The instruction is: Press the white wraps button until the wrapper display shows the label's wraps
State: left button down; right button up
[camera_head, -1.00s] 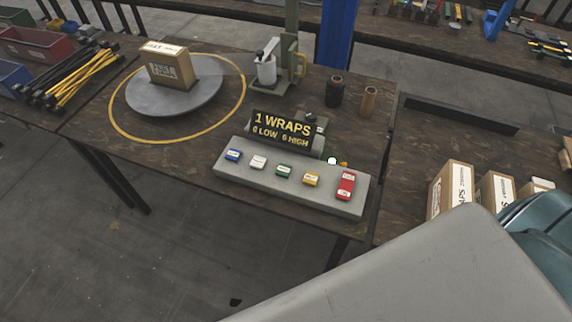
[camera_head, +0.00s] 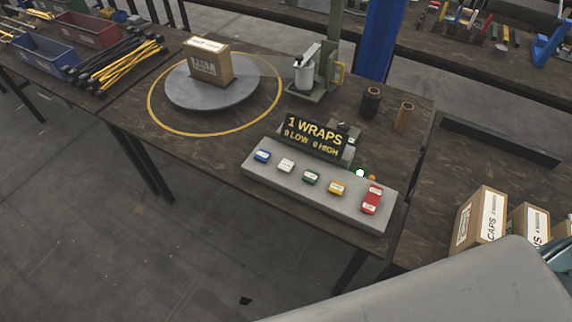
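The grey control panel (camera_head: 318,191) lies along the front edge of the wrapper table. The white button (camera_head: 286,165) is on it, second from the left, between a blue button (camera_head: 262,156) and a green button (camera_head: 311,177). A yellow button (camera_head: 337,188) and a larger red button (camera_head: 371,199) sit to the right. The black display (camera_head: 315,136) behind the panel reads "1 WRAPS", with smaller text that looks like "0 LOW 0 HIGH". A labelled carton (camera_head: 208,63) stands on the grey turntable (camera_head: 213,96); its label is too small to read. Neither gripper is in view.
A yellow ring surrounds the turntable. A stretch-film post (camera_head: 325,70) and two small cylinders (camera_head: 371,102) stand behind the panel. Cartons (camera_head: 481,218) sit on the right table. Dark and yellow rods (camera_head: 120,62) and bins are at the left. My grey body part covers the lower right.

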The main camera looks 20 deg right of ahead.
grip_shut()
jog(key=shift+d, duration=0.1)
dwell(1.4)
